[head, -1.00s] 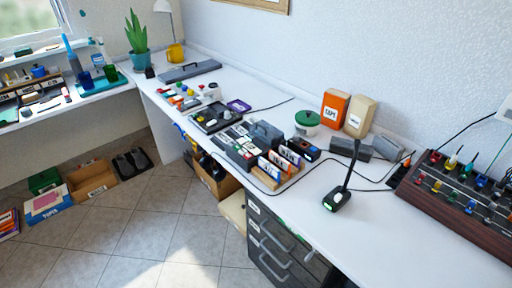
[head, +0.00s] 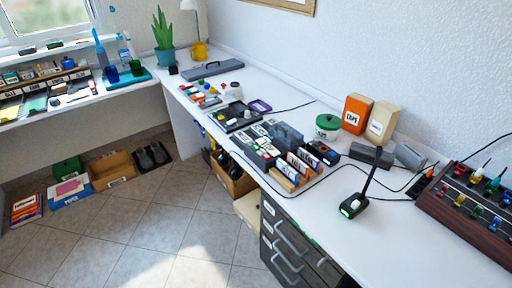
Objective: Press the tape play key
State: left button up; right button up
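A dark grey device (head: 284,134) with a raised block and small pale labels sits on the middle of the white counter. It may be the tape machine, but it is too small here to be sure. I cannot make out a play key on it. Another dark flat device (head: 236,115) with a round part lies just behind it to the left. Neither of my grippers is in view, and nothing touches these devices.
Upright labelled cases (head: 303,163) stand at the counter's front edge beside the device. A desk microphone (head: 353,206), an orange box (head: 356,113), a beige box (head: 382,122) and a wooden-sided control panel (head: 470,208) are to the right. Grey drawers (head: 287,250) are below; the tiled floor (head: 150,225) is mostly clear.

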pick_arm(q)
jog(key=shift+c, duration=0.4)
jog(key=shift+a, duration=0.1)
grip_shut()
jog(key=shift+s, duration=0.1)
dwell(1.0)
